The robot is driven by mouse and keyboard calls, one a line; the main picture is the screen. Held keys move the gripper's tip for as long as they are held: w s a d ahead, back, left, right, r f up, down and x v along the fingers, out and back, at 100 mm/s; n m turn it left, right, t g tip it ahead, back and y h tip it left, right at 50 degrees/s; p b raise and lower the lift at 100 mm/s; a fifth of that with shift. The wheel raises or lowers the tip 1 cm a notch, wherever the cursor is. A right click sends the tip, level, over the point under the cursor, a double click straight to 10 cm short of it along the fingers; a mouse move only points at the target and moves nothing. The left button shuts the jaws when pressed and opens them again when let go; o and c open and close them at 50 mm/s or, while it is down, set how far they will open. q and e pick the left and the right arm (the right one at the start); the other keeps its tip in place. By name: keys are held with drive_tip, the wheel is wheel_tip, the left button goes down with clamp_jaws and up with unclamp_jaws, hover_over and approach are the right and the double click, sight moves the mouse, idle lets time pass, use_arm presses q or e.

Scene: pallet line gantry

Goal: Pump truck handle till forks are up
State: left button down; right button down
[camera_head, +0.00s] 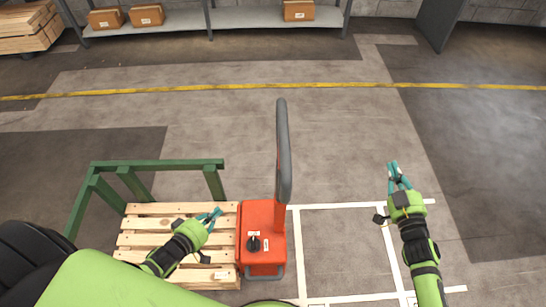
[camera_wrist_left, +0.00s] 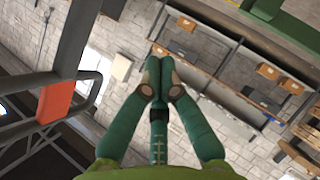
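The orange pallet truck body (camera_head: 262,218) stands in the lower middle of the head view. A grey loop with an orange part, apparently the handle (camera_wrist_left: 55,101), shows at the left of the left wrist view. My left gripper (camera_head: 213,216) is over the pallet, left of the truck body and apart from the handle. Its fingertips meet in the left wrist view (camera_wrist_left: 159,58) with nothing between them. My right gripper (camera_head: 395,166) is empty, well right of the handle. The forks are hidden.
A wooden pallet (camera_head: 140,225) lies left of the truck, with a green rail frame (camera_head: 155,163) behind it. White floor lines (camera_head: 340,207) mark the floor at right. A shelf (camera_head: 230,18) with cardboard boxes (camera_head: 147,15) stands far back. The floor beyond the handle is clear.

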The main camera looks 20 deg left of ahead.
use_arm(q)
drive_tip(key=w+d+r+n+t+h, duration=0.2)
drive_tip(key=r, duration=0.6)
drive_tip(key=w+d+r+n+t+h, duration=0.1)
drive_tip(key=w+d+r+h, duration=0.1)
drive_tip(key=r, duration=0.5)
drive_tip(key=w+d, duration=0.8)
drive_tip(key=w, duration=0.2)
drive_tip(key=shift+r+h, duration=0.3)
drive_tip(key=shift+h, duration=0.1)
drive_tip(key=shift+w, duration=0.15)
drive_tip(key=shift+w+d+r, duration=0.1)
drive_tip(key=shift+w+d, duration=0.15)
drive_tip(key=shift+d, duration=0.5)
drive_tip(key=shift+w+d, duration=0.25)
drive_tip(key=shift+d, duration=0.5)
use_arm(e)
drive_tip(key=c, duration=1)
unclamp_jaws()
